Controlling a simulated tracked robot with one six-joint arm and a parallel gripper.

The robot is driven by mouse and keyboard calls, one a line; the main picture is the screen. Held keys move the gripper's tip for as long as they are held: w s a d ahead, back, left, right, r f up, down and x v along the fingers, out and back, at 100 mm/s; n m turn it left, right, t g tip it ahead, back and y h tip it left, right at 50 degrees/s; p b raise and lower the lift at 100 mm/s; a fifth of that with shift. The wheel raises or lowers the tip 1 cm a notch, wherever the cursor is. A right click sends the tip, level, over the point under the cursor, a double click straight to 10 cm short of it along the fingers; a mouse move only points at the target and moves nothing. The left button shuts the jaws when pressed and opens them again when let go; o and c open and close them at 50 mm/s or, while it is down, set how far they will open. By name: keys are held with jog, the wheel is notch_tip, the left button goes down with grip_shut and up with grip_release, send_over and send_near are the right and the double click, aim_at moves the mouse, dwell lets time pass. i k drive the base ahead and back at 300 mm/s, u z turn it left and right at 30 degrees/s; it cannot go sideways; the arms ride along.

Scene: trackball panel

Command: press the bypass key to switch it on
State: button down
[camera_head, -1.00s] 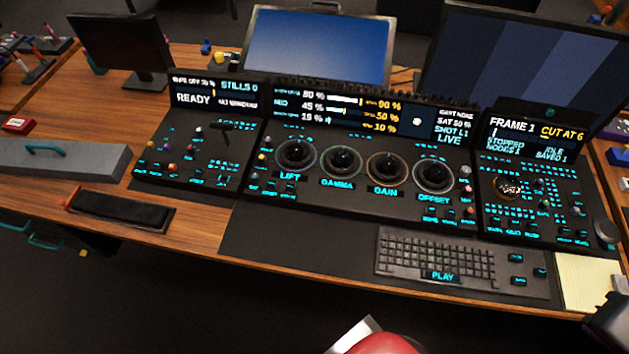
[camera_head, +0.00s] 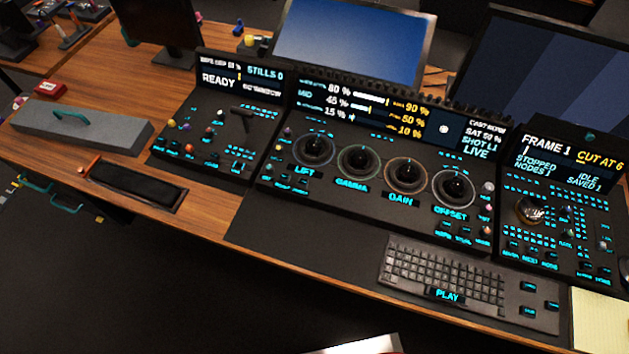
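The trackball panel (camera_head: 330,205) stands on the wooden desk, with four large trackballs in a row labelled LIFT (camera_head: 314,150), GAMMA (camera_head: 358,161), GAIN (camera_head: 405,174) and OFFSET (camera_head: 453,188). Small keys with cyan labels (camera_head: 455,231) sit at the panel's lower right, and more lie at its left edge. These labels are too small to read, so I cannot tell which key is the bypass key or whether it is lit. My gripper is not in view. A pale piece, perhaps part of my arm, shows at the bottom edge.
A keyboard (camera_head: 440,275) lies in front of the panel, with a yellow notepad (camera_head: 600,320) to its right. Side panels flank the trackball panel left (camera_head: 215,130) and right (camera_head: 560,215). A grey case (camera_head: 80,130) and dark tray (camera_head: 133,183) lie left. Monitors stand behind.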

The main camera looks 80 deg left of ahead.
aim_at(301, 182)
jog(key=z, duration=0.05)
jog(key=k, duration=1.45)
jog(key=u, duration=2.6)
jog(key=i, duration=0.35)
jog(key=z, duration=0.05)
